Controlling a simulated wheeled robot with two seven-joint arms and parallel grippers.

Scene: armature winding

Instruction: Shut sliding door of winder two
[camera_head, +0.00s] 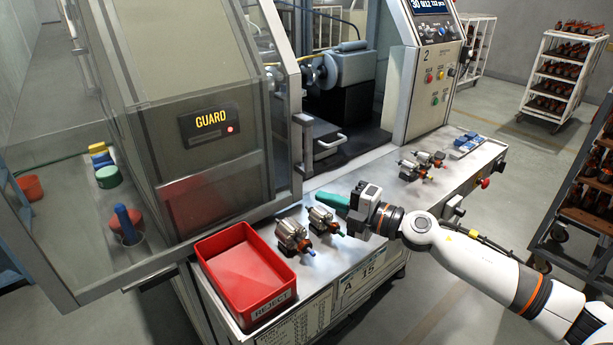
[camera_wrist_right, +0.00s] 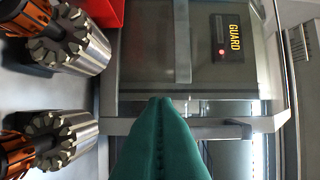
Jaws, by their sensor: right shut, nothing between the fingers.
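The sliding door (camera_head: 215,150) of winder two is a grey framed clear panel in front of the GUARD sign (camera_head: 209,122). It stands at the left, leaving the machine's opening uncovered to its right. A grey bar handle (camera_head: 328,142) sticks out at the door's right edge. My right gripper (camera_head: 330,202) has green fingers, shut and empty, over the front bench, below and apart from the handle. In the right wrist view the shut fingers (camera_wrist_right: 162,130) point toward the door frame, and the handle (camera_wrist_right: 222,130) shows beside them; contact cannot be told. My left gripper is not in view.
A red REJECT bin (camera_head: 247,268) and two armatures (camera_head: 292,235) sit on the bench, left of my right gripper. More armatures (camera_head: 415,168) and a blue block (camera_head: 467,143) lie farther right. The control panel (camera_head: 428,75), marked 2, stands behind. Racks (camera_head: 565,75) stand at right.

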